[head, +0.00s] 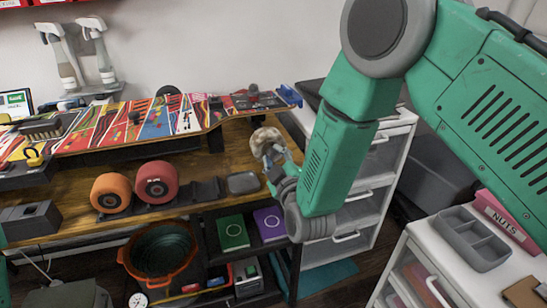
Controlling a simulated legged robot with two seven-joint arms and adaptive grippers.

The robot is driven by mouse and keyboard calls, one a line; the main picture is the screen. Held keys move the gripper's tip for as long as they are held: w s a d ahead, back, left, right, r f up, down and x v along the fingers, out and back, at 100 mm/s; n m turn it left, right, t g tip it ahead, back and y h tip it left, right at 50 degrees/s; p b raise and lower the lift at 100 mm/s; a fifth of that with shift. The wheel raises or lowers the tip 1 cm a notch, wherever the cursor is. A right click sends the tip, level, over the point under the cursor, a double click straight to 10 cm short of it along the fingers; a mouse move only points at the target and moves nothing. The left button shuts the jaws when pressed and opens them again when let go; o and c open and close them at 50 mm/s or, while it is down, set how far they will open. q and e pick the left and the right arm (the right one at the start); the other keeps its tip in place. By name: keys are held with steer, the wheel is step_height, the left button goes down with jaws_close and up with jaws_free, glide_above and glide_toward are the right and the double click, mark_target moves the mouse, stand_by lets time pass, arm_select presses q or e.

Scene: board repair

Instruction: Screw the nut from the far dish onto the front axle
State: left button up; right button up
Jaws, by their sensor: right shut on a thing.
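The skateboard deck (185,120), with a colourful graphic, lies along the back of the wooden bench. A dark metal truck (254,99) sits on its right end; its axle is too small to make out. My right gripper (272,158) reaches in from the right, over the bench's right end, in front of the deck. It is shut, with a mottled beige rounded thing (267,141) at its fingers. I cannot make out a nut. A small grey dish (243,183) on the bench, left of the gripper, looks empty. My left gripper is out of view.
An orange wheel (111,192) and a red wheel (156,181) stand on a dark holder at the bench front. A grey divided tray (474,239) and a pink NUTS box (506,222) sit on the right cabinet. White drawers (358,182) stand behind my right arm.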

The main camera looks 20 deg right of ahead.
steer(key=shift+m, duration=0.8)
steer(key=m, duration=0.5)
steer(key=shift+m, duration=0.4)
steer(key=o, duration=1)
steer(key=shift+c, duration=1)
